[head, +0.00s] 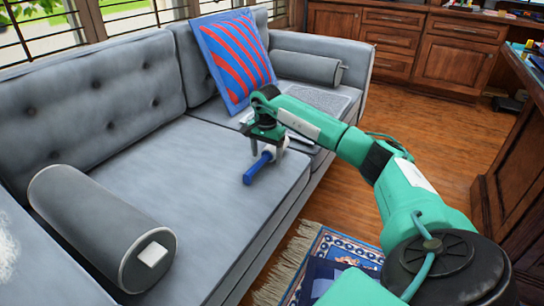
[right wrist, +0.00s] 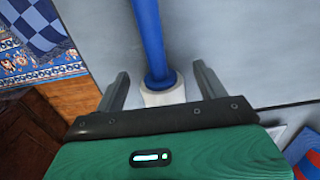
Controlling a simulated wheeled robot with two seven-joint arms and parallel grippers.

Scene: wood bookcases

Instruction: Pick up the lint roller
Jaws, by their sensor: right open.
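The lint roller has a blue handle (head: 256,168) and a white roller head, and lies on the grey sofa seat (head: 215,165). My right gripper (head: 266,150) is over it, pointing down, and hides part of the roller head in the head view. In the right wrist view the open fingers (right wrist: 160,88) stand on either side of the lint roller (right wrist: 163,92), with a gap on both sides. The blue handle runs up and away from between them. My left gripper is not in view.
A grey bolster (head: 95,225) lies at the near left of the sofa. A red and blue striped cushion (head: 235,57) leans on the backrest, near a closed grey laptop-like object (head: 322,100). A patterned rug (head: 335,248) lies on the wood floor. The seat left of the roller is clear.

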